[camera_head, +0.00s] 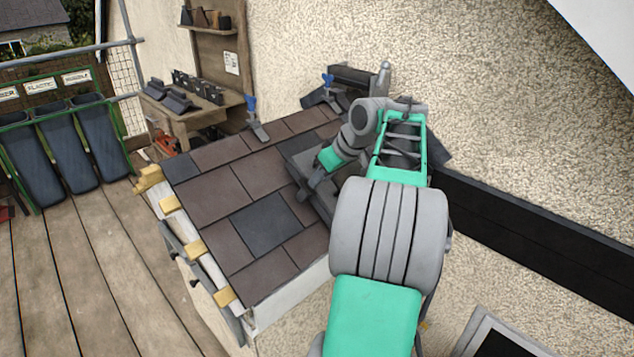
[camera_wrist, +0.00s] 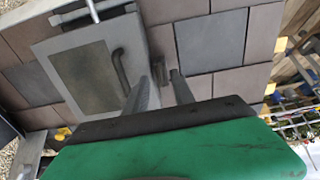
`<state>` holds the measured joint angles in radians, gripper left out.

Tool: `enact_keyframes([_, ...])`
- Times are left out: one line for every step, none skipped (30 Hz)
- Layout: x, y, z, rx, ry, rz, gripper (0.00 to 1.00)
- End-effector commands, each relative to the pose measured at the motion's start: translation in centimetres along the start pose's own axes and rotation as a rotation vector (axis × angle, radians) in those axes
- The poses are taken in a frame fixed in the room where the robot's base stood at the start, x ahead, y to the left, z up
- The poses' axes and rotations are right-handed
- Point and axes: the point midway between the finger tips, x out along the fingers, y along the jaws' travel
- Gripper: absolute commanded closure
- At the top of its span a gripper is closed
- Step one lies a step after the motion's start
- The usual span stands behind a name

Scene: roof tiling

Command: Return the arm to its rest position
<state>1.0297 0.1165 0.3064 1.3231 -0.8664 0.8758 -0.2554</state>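My green and grey arm (camera_head: 385,235) reaches out over the small tiled roof (camera_head: 208,198). My gripper (camera_head: 305,192) hangs low over the roof's right part, above a grey slab-like thing that my arm partly hides. Left of the fingers lies a flat grey panel (camera_wrist: 80,78) with a dark bent handle-like bar (camera_wrist: 121,72). I cannot tell whether the fingers touch anything.
Blue-handled clamps (camera_head: 256,125) stand at the roof's upper edge. A wooden bench (camera_head: 185,118) with dark pieces is at the back left. Blue bins (camera_head: 62,150) stand at far left. The rough wall (camera_head: 520,130) with a dark band (camera_head: 540,240) is close on the right. The plank floor (camera_head: 85,270) is clear.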

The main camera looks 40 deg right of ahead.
Motion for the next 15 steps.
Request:
enact_keyframes([-1.3, 0.1, -0.1, 0.001, 0.000, 0.004, 0.70])
enact_keyframes([-1.9, 0.1, -0.1, 0.001, 0.000, 0.004, 0.70])
enact_keyframes([-2.5, 0.1, -0.1, 0.000, 0.000, 0.002, 0.70])
enact_keyframes([-2.9, 0.1, -0.1, 0.002, 0.000, 0.002, 0.70])
enact_keyframes([-3.2, 0.1, 0.0, 0.002, 0.000, 0.001, 0.70])
enact_keyframes([-3.5, 0.1, 0.0, 0.001, -0.001, 0.001, 0.70])
enact_keyframes([-3.6, 0.1, 0.0, 0.001, -0.001, 0.001, 0.70])
enact_keyframes([-3.6, 0.0, 0.0, 0.001, -0.001, 0.001, 0.70])
enact_keyframes([-3.7, 0.0, 0.1, 0.001, -0.002, 0.000, 0.70])
enact_keyframes([-3.7, 0.0, 0.1, 0.001, -0.002, 0.000, 0.70])
enact_keyframes([-3.7, 0.0, 0.1, 0.001, -0.002, 0.000, 0.70])
enact_keyframes([-3.6, 0.0, 0.1, 0.001, -0.002, 0.000, 0.70])
enact_keyframes([-3.6, 0.0, 0.1, 0.001, -0.002, 0.000, 0.70])
enact_keyframes([-3.6, 0.0, 0.1, 0.001, -0.001, 0.000, 0.70])
enact_keyframes([-3.6, 0.0, 0.1, 0.001, -0.001, 0.000, 0.70])
